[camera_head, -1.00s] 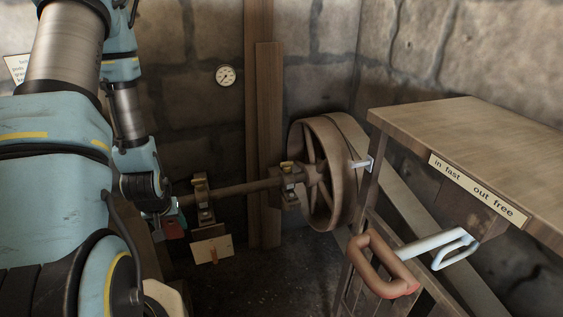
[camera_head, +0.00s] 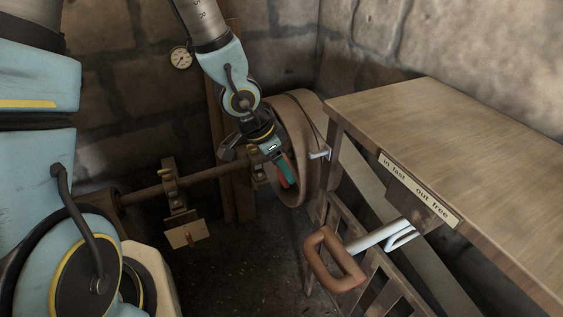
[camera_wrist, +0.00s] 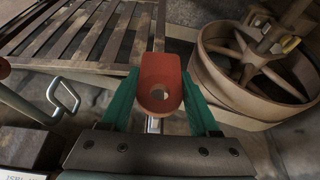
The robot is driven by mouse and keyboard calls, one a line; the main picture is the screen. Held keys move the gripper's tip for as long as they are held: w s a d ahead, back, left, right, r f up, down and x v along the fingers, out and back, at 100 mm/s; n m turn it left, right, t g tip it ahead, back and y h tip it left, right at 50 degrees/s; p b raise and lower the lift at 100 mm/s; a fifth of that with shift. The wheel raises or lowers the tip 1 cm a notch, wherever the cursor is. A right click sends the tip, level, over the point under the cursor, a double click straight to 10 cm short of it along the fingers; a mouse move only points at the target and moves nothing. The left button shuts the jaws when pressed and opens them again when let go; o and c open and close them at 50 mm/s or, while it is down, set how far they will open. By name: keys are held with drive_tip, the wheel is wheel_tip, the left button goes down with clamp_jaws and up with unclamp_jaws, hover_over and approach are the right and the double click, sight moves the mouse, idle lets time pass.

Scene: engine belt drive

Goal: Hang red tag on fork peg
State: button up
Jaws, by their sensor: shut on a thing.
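My gripper (camera_head: 286,168) is shut on the red tag (camera_wrist: 161,75), which shows between the green fingers (camera_wrist: 160,102) in the wrist view. The tag has a round hole near its end closest to the camera. In the head view only a sliver of the tag (camera_head: 284,181) shows beside the finger. A short pale peg (camera_head: 318,154) sticks out at the bench's left side, just right of my gripper. It looks apart from the tag. A pale piece (camera_wrist: 153,124) shows below the tag in the wrist view; I cannot tell whether it is the peg.
A big spoked pulley (camera_head: 300,110) stands close behind my gripper, on a shaft (camera_head: 150,193). The bench (camera_head: 430,125) is at right, with an "in fast / out free" label (camera_head: 418,190). A lever with a brown handle (camera_head: 318,240) juts out in front.

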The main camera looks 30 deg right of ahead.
drive_tip(key=shift+s+d+f+b, duration=0.1)
drive_tip(key=shift+d+f, duration=0.05)
drive_tip(key=shift+d, duration=1.55)
drive_tip(key=shift+s+d+f+b, duration=0.1)
drive_tip(key=shift+d, duration=1.65)
drive_tip(key=shift+s+d+f+b, duration=0.1)
drive_tip(key=shift+d+f, duration=0.05)
drive_tip(key=shift+d, duration=1.55)
drive_tip(key=o, duration=1.4)
drive_tip(key=p+v, duration=0.2)
drive_tip(key=v, duration=0.8)
drive_tip(key=shift+r, duration=0.4)
drive_tip(key=shift+a, duration=0.1)
